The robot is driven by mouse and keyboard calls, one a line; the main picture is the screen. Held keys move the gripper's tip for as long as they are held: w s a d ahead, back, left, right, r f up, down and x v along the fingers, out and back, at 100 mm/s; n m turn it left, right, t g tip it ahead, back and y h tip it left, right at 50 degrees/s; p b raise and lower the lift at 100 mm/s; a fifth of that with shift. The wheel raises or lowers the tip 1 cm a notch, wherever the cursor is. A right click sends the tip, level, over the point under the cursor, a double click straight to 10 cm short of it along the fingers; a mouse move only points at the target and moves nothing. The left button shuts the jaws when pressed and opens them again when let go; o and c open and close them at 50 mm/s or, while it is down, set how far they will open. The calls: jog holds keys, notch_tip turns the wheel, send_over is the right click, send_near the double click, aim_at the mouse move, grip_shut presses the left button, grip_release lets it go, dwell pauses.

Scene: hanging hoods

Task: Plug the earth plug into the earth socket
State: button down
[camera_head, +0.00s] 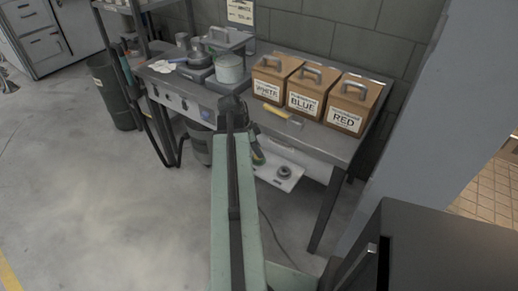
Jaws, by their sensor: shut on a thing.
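My arm reaches forward from the bottom middle and bends down at the bench's front edge. My gripper (257,152) is partly hidden behind the arm, just below that edge. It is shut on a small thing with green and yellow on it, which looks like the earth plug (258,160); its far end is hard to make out. A pale panel (262,175) sits low under the bench. A round dark fitting on it, perhaps the earth socket (284,172), is a little right of and below my gripper. I see a gap between them.
The steel bench (318,136) carries a yellow-handled tool (282,116) and boxes labelled white (272,80), blue (315,92) and red (352,104). A bench leg (327,208) and a dark cabinet (430,250) stand right. A thin cable (272,232) lies on the floor. The left floor is clear.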

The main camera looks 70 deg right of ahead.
jog(key=c, duration=1.1)
grip_release()
jog(key=shift+c, duration=0.2)
jog(key=p+v, duration=0.7)
jog(key=shift+r, duration=0.35)
jog(key=shift+w+a, duration=0.1)
